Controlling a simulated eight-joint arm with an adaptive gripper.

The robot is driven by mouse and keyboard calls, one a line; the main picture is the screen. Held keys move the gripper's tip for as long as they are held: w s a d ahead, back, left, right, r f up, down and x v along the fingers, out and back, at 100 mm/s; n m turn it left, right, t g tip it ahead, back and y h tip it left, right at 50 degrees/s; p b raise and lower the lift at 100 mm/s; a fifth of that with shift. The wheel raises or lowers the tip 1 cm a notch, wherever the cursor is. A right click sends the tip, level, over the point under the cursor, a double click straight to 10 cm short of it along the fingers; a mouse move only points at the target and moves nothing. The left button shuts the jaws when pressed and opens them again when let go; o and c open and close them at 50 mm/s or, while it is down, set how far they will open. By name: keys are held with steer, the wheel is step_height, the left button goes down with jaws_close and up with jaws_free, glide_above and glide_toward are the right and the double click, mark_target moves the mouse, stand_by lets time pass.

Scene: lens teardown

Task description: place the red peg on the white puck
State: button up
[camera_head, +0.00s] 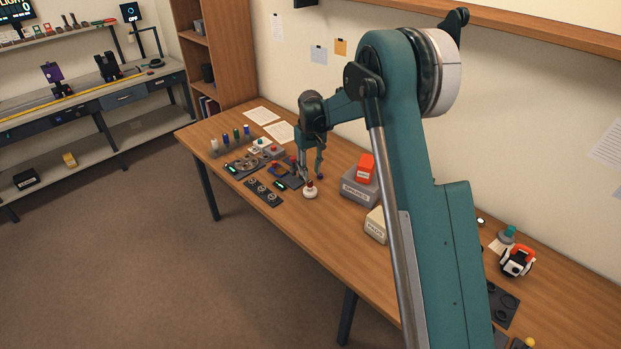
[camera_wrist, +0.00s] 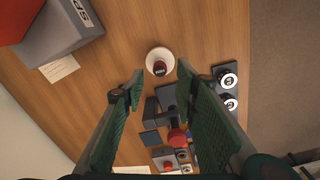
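The white puck (camera_head: 310,194) lies on the wooden table near its front edge, and it also shows in the wrist view (camera_wrist: 152,56) ahead of my fingertips. The red peg (camera_wrist: 159,68) appears upright on the puck, within its rim; its dark top carries small light lettering too small to read. The peg also shows in the head view (camera_head: 309,184) as a small dark red shape above the puck. My gripper (camera_wrist: 158,80) is open, with its green-padded fingers wide apart. Nothing is between the pads, and neither finger touches the peg. My gripper (camera_head: 312,174) is just behind the puck in the head view.
A grey box (camera_head: 358,190) with a red bin (camera_head: 366,167) on it stands right of the puck. A dark device with a red knob (camera_wrist: 177,137) lies near my fingers. A dark strip with round sockets (camera_head: 263,193) lies left. Bare table surrounds the puck's front.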

mark_target(311, 183)
steer(key=shift+r, duration=2.55)
steer(key=s+d+r+m+t, duration=0.1)
steer(key=s+d+r+t, duration=0.1)
steer(key=s+d+r, duration=0.75)
steer(key=s+d+r+m+t, duration=0.15)
steer(key=s+d+r, duration=0.25)
steer(key=s+r, duration=1)
steer(key=s+d+f+m+t, duration=0.1)
steer(key=s+d, duration=0.2)
steer(key=s, duration=0.7)
steer(key=s+d+f+m+t, duration=0.1)
steer(key=s+d+f, duration=0.1)
steer(key=s, duration=0.8)
steer(key=s+d+f+m+t, duration=0.1)
steer(key=s+d, duration=0.2)
steer(key=s, duration=0.7)
steer(key=shift+s+d+f+t, duration=0.15)
steer(key=shift+d+t, duration=0.15)
steer(key=shift+t, duration=0.05)
